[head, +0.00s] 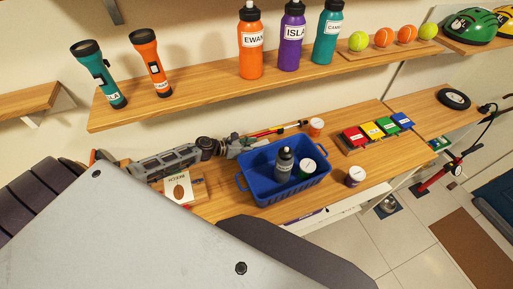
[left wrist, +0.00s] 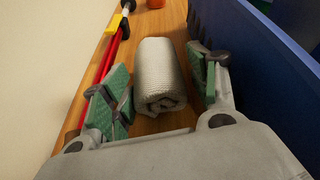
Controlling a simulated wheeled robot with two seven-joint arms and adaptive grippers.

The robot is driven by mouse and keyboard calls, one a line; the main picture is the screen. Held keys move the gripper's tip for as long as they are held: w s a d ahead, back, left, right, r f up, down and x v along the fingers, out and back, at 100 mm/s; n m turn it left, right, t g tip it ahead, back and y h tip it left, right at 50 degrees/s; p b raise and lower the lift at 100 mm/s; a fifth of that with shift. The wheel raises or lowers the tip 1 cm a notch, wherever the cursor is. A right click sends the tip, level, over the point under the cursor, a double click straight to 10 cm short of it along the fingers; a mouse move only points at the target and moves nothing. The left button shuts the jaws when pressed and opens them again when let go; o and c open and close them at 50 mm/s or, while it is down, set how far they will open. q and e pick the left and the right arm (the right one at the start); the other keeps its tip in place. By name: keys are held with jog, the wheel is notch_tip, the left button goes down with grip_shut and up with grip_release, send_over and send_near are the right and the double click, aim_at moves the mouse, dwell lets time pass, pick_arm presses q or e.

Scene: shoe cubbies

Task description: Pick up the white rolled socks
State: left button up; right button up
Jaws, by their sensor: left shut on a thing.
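The white rolled socks (left wrist: 158,78) lie lengthwise between the two green-padded fingers of my left gripper (left wrist: 160,88) in the left wrist view. The gripper is shut on them, and they are at or just above the wooden surface; I cannot tell which. In the head view my left gripper (head: 236,146) is low over the shelf behind the blue basket, and the socks are hard to make out there. My right gripper does not show.
The blue basket (head: 258,193), holding a grey bottle (head: 284,163) and a white-lidded jar (head: 306,168), stands close beside the left gripper. Red and yellow rods (head: 275,129) lie along the wall side. An orange jar (head: 316,127) is behind the basket. An upper shelf (head: 210,85) overhangs.

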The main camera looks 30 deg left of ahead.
aim_at(256, 145)
pick_arm(q)
jog(key=shift+r, duration=0.1)
jog(key=shift+r, duration=1.7)
jog(key=shift+s+a+f, duration=0.15)
jog(key=shift+s+a, duration=0.05)
jog(key=shift+s, duration=0.05)
jog(key=shift+s+a+b, duration=0.55)
jog(key=shift+s+a, duration=0.35)
jog(key=shift+s, duration=0.15)
jog(key=shift+s+a+b, duration=0.35)
jog(key=shift+s+a, duration=1.55)
jog(key=shift+s, duration=0.15)
jog(key=shift+s+a, duration=1.5)
jog(key=shift+s, duration=0.2)
jog(key=shift+s+a, duration=1.5)
jog(key=shift+s, duration=0.15)
